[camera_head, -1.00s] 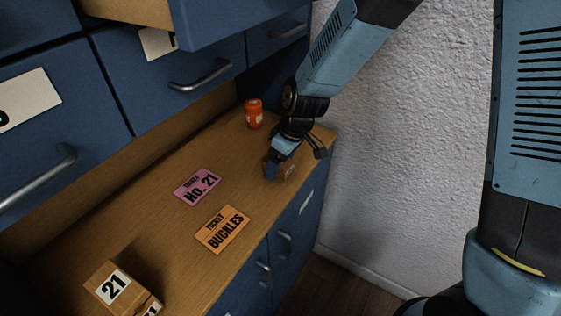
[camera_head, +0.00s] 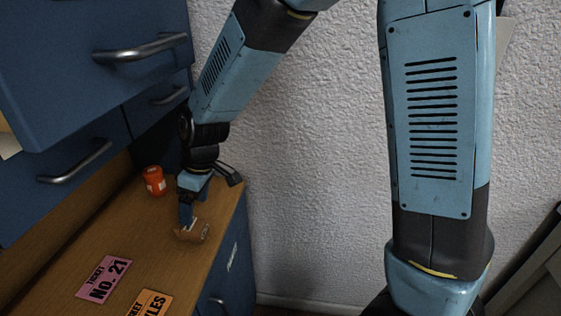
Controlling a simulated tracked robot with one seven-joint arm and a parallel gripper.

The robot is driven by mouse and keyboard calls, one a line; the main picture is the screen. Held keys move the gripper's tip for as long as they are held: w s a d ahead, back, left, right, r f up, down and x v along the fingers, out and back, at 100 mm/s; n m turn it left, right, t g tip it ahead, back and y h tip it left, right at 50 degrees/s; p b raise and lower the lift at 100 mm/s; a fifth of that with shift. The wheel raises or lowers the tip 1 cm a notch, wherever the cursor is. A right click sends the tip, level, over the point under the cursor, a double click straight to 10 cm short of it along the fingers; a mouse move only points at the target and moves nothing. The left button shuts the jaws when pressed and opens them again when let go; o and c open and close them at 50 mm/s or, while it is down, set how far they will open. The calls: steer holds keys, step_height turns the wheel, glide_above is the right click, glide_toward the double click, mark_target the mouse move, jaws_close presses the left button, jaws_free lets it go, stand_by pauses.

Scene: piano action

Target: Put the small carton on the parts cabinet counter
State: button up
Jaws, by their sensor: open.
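A small brown carton (camera_head: 185,236) is at the far right end of the wooden parts cabinet counter (camera_head: 70,257), near its front edge. It appears to rest on the counter, though contact is hard to see. My gripper (camera_head: 191,222) points down right at the carton and is open. Its fingers partly cover the carton, and I cannot tell whether they touch it.
An orange-red jar (camera_head: 154,181) stands behind my gripper on the counter. A pink ticket (camera_head: 103,279) and an orange ticket (camera_head: 150,304) lie flat toward the front left. Blue drawers (camera_head: 85,75) with metal handles overhang the counter. A white wall (camera_head: 310,150) is to the right.

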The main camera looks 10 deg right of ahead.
steer(key=d+r+m+t+h, duration=0.15)
steer(key=d+r+m, duration=0.25)
steer(key=d+r, duration=0.5)
steer(key=d+r+m+t+y, duration=0.1)
steer(key=d+r+m+t, duration=0.3)
steer(key=d, duration=0.8)
steer(key=s+d+r+m+h, duration=0.1)
steer(key=s+d+r+m, duration=0.2)
steer(key=s+d, duration=0.2)
steer(key=s+d+r+m+h, duration=0.1)
steer(key=s+d+r+m, duration=0.2)
steer(key=d, duration=0.8)
steer(key=shift+s+r+m, duration=0.4)
steer(key=shift+s+r, duration=0.2)
steer(key=shift+s, duration=0.35)
steer(key=shift+h, duration=0.25)
steer(key=shift+c, duration=0.5)
